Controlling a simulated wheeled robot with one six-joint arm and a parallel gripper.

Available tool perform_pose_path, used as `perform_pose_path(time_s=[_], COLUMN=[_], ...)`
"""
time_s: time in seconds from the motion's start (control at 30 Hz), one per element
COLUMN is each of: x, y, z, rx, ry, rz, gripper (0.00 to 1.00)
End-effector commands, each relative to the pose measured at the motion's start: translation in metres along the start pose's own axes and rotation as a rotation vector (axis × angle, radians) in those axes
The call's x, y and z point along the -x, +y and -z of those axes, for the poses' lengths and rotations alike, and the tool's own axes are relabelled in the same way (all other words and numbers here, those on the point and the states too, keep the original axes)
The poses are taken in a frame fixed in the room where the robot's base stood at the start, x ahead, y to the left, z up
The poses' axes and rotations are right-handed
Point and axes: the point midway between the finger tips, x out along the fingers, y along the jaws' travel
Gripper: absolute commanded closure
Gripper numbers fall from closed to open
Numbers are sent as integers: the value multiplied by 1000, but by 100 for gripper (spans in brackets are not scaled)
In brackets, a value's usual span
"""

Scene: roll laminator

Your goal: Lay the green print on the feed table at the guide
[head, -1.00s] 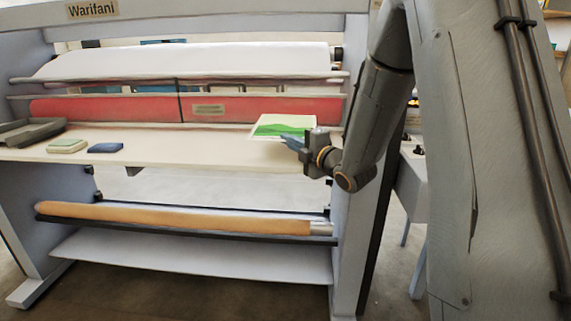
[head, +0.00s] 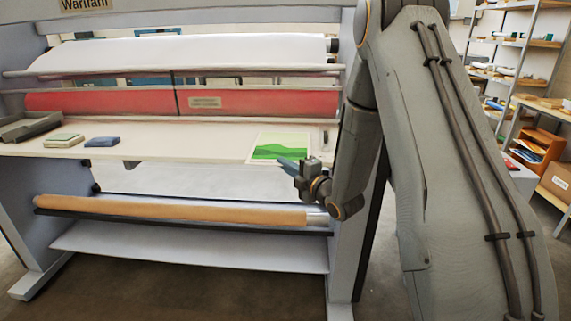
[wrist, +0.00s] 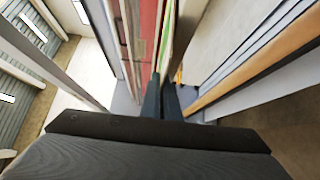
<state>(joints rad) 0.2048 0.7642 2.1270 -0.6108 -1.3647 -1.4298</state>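The green print (head: 281,148), a white-bordered sheet with green hills, is over the right end of the cream feed table (head: 190,146), its near edge about at the table's front edge. I cannot tell whether it touches the table. My gripper (head: 287,166) is at the print's near right edge, its fingers close together on it. In the wrist view, my gripper (wrist: 162,92) points at the print (wrist: 166,38), which shows nearly edge-on as a thin green strip. The guide is hard to make out; a small raised piece (head: 325,138) stands right of the print.
A dark tray (head: 28,126), a pale green block (head: 64,140) and a blue block (head: 102,142) lie at the table's left. The red roller (head: 120,103) runs behind the table; a tan roll (head: 180,210) hangs below. The table's middle is clear.

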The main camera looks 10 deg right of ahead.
Motion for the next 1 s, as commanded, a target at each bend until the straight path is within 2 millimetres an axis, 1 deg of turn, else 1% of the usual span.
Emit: perform_pose_path(time_s=[0.27, 0.4, 0.5, 0.53, 0.8, 0.93, 1.0], x=[0, 0, 0, 0, 0, 1, 10], y=[0, -5, -4, -4, -3, 1, -1], z=[0, 0, 0, 0, 0, 0, -1], rx=[1, 1, 0, 0, 0, 1, 0], ry=[0, 0, 0, 0, 0, 0, -2], rz=[-2, -1, -1, -1, -1, -1, 0], gripper=[100, 100, 81, 79, 79, 79, 79])
